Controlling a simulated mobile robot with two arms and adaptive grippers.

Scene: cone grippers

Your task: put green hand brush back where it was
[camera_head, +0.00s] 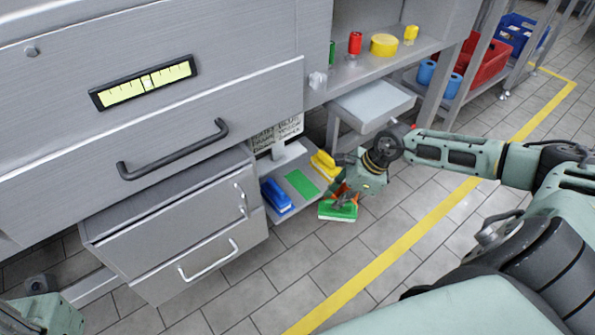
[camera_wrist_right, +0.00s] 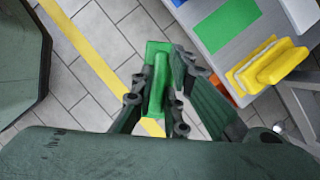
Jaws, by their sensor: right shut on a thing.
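The green hand brush (camera_head: 338,212) is in my right gripper (camera_head: 346,192), held over the floor just in front of the low shelf. The right wrist view shows the green handle (camera_wrist_right: 158,85) between the fingers of my right gripper (camera_wrist_right: 160,92), which are shut on it. A bare green patch (camera_head: 301,183) lies on the low shelf (camera_head: 293,201), behind the brush and to its left; it also shows in the right wrist view (camera_wrist_right: 228,25). The patch lies between a blue brush (camera_head: 277,196) and a yellow brush (camera_head: 325,165).
Grey drawers (camera_head: 180,235) stand left of the low shelf. A printed sign (camera_head: 276,133) is behind it. A grey step stool (camera_head: 371,104) stands to the right, near my right arm. The tiled floor in front is clear, with a yellow line (camera_head: 400,248).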

